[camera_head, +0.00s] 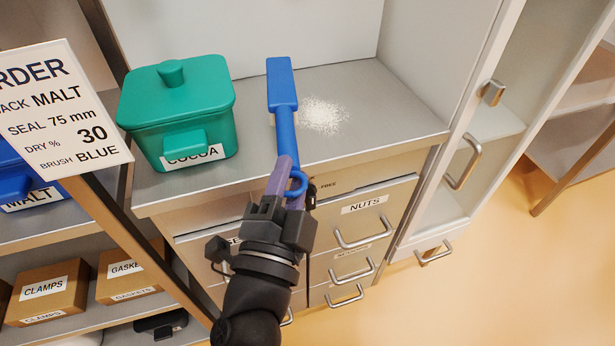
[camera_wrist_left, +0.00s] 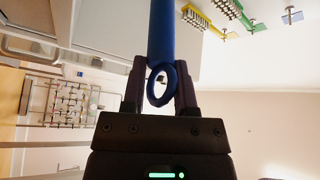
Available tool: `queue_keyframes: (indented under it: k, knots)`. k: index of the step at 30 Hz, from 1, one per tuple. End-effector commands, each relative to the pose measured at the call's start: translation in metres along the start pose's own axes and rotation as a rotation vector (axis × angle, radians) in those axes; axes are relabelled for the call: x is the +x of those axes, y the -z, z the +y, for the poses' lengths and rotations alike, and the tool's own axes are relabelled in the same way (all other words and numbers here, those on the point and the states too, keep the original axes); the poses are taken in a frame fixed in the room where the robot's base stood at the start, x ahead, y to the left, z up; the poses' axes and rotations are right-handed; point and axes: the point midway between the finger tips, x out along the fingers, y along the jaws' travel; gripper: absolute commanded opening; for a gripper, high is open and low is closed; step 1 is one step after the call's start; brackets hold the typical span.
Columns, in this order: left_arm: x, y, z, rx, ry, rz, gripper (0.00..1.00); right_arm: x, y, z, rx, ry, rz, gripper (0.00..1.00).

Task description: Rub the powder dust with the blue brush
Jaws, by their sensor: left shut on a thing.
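The blue brush (camera_head: 281,85) reaches up and away over the grey counter, with its broad head beside the powder and its ringed handle end nearest me. My left gripper (camera_head: 287,182) is shut on the handle near its ring. In the left wrist view the blue handle (camera_wrist_left: 161,35) stands between the gripper's fingers (camera_wrist_left: 160,85). The white powder dust (camera_head: 322,115) is a scattered patch on the counter, just right of the brush head. Whether the bristles touch the counter is hidden. My right gripper is not in view.
A green lidded COCOA box (camera_head: 180,110) stands on the counter left of the brush. An order sign (camera_head: 62,110) reads brush BLUE. Drawers with handles (camera_head: 362,232) are below the counter edge. The counter (camera_head: 395,105) right of the powder is clear. The wrist view shows yellow (camera_wrist_left: 205,22) and green (camera_wrist_left: 235,14) brushes.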

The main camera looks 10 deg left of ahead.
Motion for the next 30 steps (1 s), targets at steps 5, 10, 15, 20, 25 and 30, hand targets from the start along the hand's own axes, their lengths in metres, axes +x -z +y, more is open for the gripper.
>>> queue_keyframes:
  k: [5,10,15,20,25,30]
  knots:
    - [-0.014,0.074,0.025,-0.148,-0.095,0.137,0.0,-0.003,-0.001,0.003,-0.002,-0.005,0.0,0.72]
    - [-0.002,0.069,0.021,-0.142,-0.092,0.139,0.0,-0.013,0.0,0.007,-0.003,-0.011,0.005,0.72]
    - [0.012,0.06,0.02,-0.144,-0.093,0.14,0.0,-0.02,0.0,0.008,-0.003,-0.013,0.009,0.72]
    - [0.018,0.056,0.019,-0.146,-0.091,0.14,0.0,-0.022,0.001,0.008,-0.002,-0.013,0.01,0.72]
    - [0.036,0.047,0.015,-0.147,-0.088,0.142,0.0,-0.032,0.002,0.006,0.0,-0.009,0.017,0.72]
    - [0.045,0.039,0.015,-0.148,-0.089,0.14,0.0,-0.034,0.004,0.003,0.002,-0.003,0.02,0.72]
